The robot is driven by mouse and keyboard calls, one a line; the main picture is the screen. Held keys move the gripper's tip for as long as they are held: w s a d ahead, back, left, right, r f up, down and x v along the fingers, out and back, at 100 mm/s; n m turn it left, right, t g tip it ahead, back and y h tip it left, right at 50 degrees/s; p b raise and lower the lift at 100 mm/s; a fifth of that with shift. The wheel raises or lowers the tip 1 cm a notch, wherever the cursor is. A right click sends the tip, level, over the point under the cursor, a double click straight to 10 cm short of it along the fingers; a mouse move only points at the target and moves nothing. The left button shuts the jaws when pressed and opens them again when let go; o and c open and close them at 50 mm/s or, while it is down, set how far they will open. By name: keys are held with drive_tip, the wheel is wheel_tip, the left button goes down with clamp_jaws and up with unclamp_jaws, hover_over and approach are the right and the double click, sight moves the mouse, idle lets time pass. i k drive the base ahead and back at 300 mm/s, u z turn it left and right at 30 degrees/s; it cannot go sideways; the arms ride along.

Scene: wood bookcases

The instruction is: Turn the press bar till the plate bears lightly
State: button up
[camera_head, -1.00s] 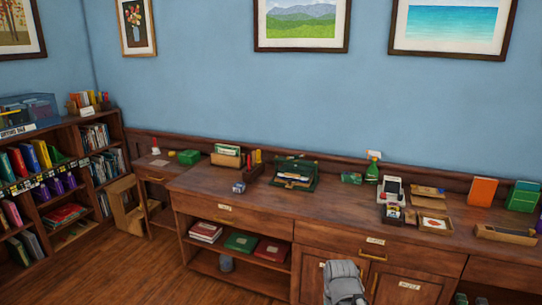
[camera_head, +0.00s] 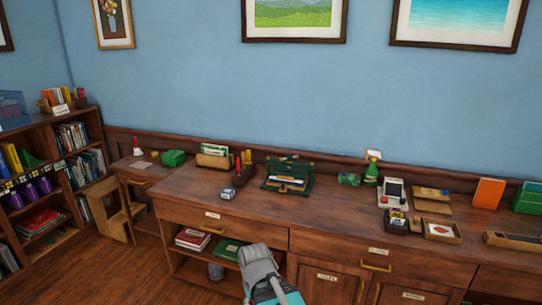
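I cannot make out a press, a press bar or a plate in the head view. A grey and teal part of my arm rises from the bottom edge, in front of the counter's lower shelf. My gripper's fingers do not show, so I cannot see whether they are open or shut.
A long wooden counter (camera_head: 330,217) runs along the blue wall. On it stand an open green case (camera_head: 288,186), a green spray bottle (camera_head: 371,172), a white device (camera_head: 392,190) and small trays. A bookcase (camera_head: 60,150) stands at left. The wood floor at lower left is clear.

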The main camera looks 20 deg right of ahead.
sight(288, 158)
drive_tip(key=i, duration=0.65)
drive_tip(key=z, duration=0.6)
drive_tip(key=i, duration=0.8)
drive_tip(key=z, duration=0.55)
drive_tip(key=k, duration=0.95)
drive_tip(key=z, duration=0.05)
drive_tip(key=i, duration=0.3)
drive_tip(key=z, duration=0.1)
